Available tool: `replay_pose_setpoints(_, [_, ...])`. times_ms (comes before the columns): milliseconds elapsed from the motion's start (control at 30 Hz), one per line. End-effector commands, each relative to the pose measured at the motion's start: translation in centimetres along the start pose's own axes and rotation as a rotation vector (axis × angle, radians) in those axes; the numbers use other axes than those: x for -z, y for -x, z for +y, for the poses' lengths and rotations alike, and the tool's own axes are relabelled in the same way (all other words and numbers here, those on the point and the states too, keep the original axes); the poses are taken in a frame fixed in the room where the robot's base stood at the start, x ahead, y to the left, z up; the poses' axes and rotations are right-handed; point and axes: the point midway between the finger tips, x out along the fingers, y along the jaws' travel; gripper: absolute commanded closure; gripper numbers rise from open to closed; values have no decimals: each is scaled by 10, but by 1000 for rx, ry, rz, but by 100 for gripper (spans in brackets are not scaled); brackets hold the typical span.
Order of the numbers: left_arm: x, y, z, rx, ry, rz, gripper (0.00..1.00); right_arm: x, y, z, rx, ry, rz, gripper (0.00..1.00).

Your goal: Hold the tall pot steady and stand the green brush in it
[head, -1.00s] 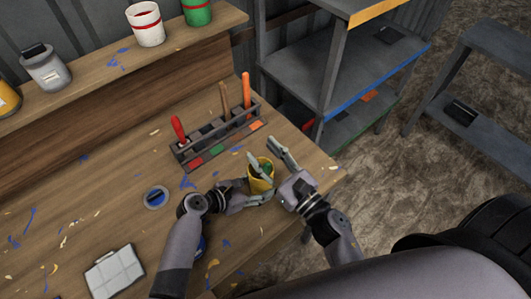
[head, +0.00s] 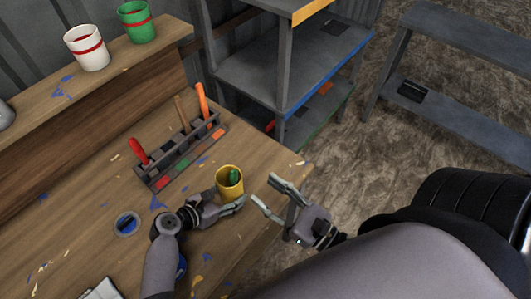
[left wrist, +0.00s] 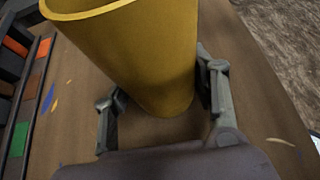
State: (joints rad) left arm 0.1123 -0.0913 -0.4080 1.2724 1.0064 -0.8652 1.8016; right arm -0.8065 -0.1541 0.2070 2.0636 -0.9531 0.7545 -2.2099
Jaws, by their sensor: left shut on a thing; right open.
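The tall yellow pot (head: 230,186) stands upright on the workbench near its right edge. The green brush (head: 234,176) is inside the pot, with only its green upper part showing above or at the rim; its lower part is hidden. My left gripper (head: 226,210) is shut around the lower part of the pot; in the left wrist view its fingers (left wrist: 160,105) lie on both sides of the yellow wall. My right gripper (head: 270,194) is open and empty, apart from the pot, to its right at the bench edge.
A dark rack (head: 180,156) with colored slots holds red, brown and orange handled tools behind the pot. A blue-filled lid (head: 127,224) lies to the left. White (head: 88,48) and green (head: 137,22) cans stand on the raised shelf. Metal shelving (head: 270,75) stands beyond the bench.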

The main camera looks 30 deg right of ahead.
Motion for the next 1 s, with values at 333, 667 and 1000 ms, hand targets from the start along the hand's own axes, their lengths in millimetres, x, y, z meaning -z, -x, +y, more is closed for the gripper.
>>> replay_pose_setpoints(333, [0, 0, 0, 0, 0, 1, 37, 0, 0, 0, 0, -1, 0, 58])
replay_pose_setpoints(667, [0, 0, 0, 0, 0, 0, 23, 0, 0, 0, 0, -1, 0, 58])
replay_pose_setpoints(1000, [0, 13, 0, -1, -2, -1, 23, 0, 0, 0, 0, -1, 0, 58])
